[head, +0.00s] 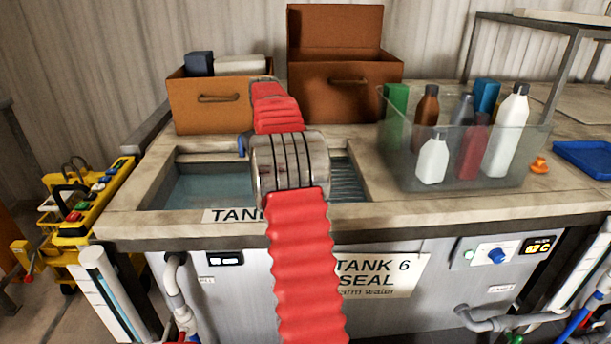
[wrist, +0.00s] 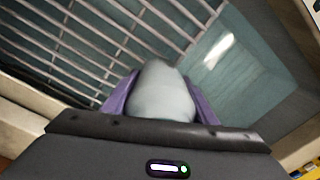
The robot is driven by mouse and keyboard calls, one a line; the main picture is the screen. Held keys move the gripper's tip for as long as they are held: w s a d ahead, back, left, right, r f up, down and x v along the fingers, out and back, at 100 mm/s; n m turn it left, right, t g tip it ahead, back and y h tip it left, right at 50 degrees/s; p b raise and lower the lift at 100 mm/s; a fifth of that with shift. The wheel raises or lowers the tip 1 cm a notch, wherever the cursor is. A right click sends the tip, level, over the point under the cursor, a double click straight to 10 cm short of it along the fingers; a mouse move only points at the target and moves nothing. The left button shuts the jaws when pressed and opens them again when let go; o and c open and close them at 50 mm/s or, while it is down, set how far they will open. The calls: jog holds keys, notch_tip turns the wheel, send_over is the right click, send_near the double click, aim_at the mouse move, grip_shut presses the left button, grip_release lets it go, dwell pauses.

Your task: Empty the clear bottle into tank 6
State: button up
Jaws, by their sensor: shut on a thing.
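Tank 6 (head: 200,186) is a sunken basin of bluish water in the bench, with a "TANK 6 SEAL" sign (head: 380,272) on the front below. It also shows in the wrist view as water (wrist: 255,85) with a metal grid (wrist: 75,45) at upper left. My gripper (wrist: 160,98) has its purple fingers shut around a pale grey, smooth bottle (wrist: 163,82), seemingly the clear bottle. The bottle shows over the tank, between grid and open water. Its mouth and contents are not clear. In the head view my red arm hides the gripper and bottle.
A clear bin (head: 400,172) with several bottles stands right of the tank. Two brown boxes (head: 210,115) (head: 340,88) stand behind. An orange piece (head: 539,166) and a blue tray (head: 585,157) lie at right. A yellow rack (head: 95,200) stands at left.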

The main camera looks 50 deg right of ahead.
jog(key=shift+r, duration=0.1)
jog(key=shift+s+d+r+t+y, duration=0.1)
jog(key=shift+r+t+y, duration=0.15)
jog(key=shift+t, duration=0.3)
jog(key=shift+s+a+r+t+y, duration=0.1)
jog(key=shift+r+t+y, duration=0.15)
jog(key=shift+t, duration=0.25)
jog(key=shift+s+d+r+t+y, duration=0.15)
jog(key=shift+t+y, duration=0.15)
jog(key=shift+t, duration=0.25)
jog(key=shift+s+d+f+t+y, duration=0.15)
jog(key=shift+f+t+y, duration=0.15)
jog(key=shift+t, duration=0.45)
jog(key=shift+s+f+t+y, duration=0.1)
jog(key=shift+f+t+y, duration=0.1)
jog(key=shift+t+y, duration=0.4)
jog(key=shift+w+r+t, duration=0.1)
jog(key=shift+r+t, duration=0.55)
jog(key=shift+t, duration=0.3)
jog(key=shift+w+a+f+t+y, duration=0.1)
jog(key=shift+w+a+t+y, duration=0.2)
jog(key=shift+t+y, duration=0.3)
jog(key=shift+w+r+t+y+p, duration=0.15)
jog(key=shift+r+t+y+p, duration=0.2)
jog(key=shift+r+t, duration=0.5)
jog(key=shift+w+r+t+y+p, duration=0.15)
jog(key=shift+r+t+y, duration=0.4)
jog(key=shift+t, duration=0.4)
